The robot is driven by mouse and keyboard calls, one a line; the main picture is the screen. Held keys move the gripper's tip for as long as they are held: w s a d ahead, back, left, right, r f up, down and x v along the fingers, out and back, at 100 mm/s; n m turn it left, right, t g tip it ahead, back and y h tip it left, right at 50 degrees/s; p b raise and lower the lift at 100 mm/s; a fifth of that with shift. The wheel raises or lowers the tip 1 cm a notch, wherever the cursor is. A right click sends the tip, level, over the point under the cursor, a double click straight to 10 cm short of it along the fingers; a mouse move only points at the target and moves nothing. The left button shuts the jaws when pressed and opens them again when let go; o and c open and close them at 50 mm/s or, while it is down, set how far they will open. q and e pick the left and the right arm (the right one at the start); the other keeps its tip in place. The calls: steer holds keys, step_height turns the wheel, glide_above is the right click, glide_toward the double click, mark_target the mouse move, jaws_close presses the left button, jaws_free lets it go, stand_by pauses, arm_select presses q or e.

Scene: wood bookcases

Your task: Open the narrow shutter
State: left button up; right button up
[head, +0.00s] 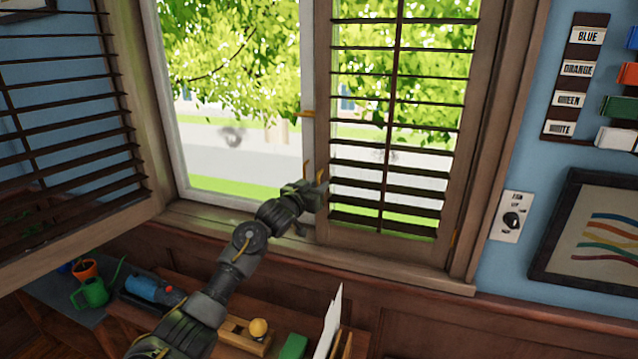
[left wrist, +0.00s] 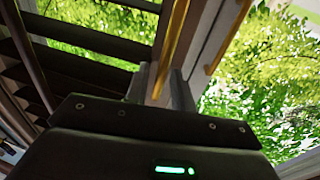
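The window has two louvred wooden shutters. The left shutter (head: 62,120) is swung open into the room at the left. The right shutter (head: 455,140) stands across the right part of the window. I cannot tell for certain which one is called narrow. My left gripper (head: 321,184) is at the right shutter's left edge, below mid-height. In the left wrist view, the fingers of my left gripper (left wrist: 162,88) stand apart with a brass pull bar (left wrist: 172,48) running down between them; a clear grip on it does not show. My right gripper is not in view.
A second brass bar (left wrist: 229,38) shows beside the window frame. The sill (head: 400,266) runs beneath. Below stand a green watering can (head: 92,292), an orange pot (head: 85,269) and a yellow ball (head: 258,327). A dial switch (head: 512,218) and framed picture (head: 595,235) hang at the right.

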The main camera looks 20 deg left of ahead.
arm_select(q)
steer(key=shift+w+d, duration=0.1)
steer(key=shift+w, duration=0.25)
jaws_close()
steer(key=shift+d+f, duration=0.1)
steer(key=shift+d, duration=0.05)
